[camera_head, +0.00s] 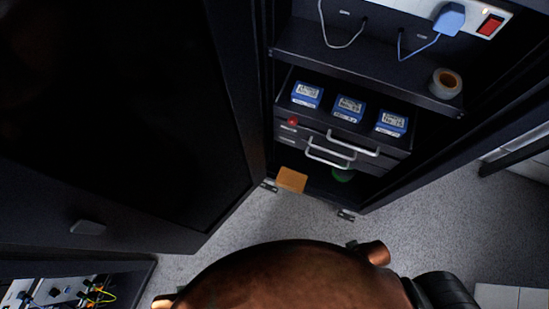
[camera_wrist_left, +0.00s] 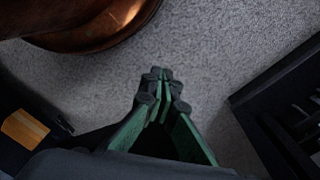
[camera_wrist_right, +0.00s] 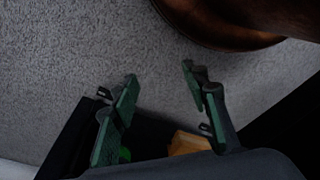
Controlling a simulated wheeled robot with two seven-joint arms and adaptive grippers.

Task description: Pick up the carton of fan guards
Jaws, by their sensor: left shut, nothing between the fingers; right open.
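A plain orange-brown carton (camera_head: 291,180), probably the fan guards, sits low at the front left of the open cabinet's bottom in the head view. No label on it is readable. It also shows at the left edge of the left wrist view (camera_wrist_left: 23,128) and, partly hidden by my gripper's body, at the bottom of the right wrist view (camera_wrist_right: 187,143). My left gripper (camera_wrist_left: 163,76) is shut and empty over the floor, apart from the carton. My right gripper (camera_wrist_right: 160,74) is open and empty, with the carton beyond its base. Neither gripper shows clearly in the head view.
Three blue boxes (camera_head: 349,108) sit above drawers with pale handles (camera_head: 330,153). A green object (camera_head: 342,175) lies beneath the drawers. A tape roll (camera_head: 445,83) and a power strip (camera_head: 480,16) are higher up. The open cabinet door (camera_head: 120,120) fills the left. Grey floor (camera_head: 230,232) is clear in front.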

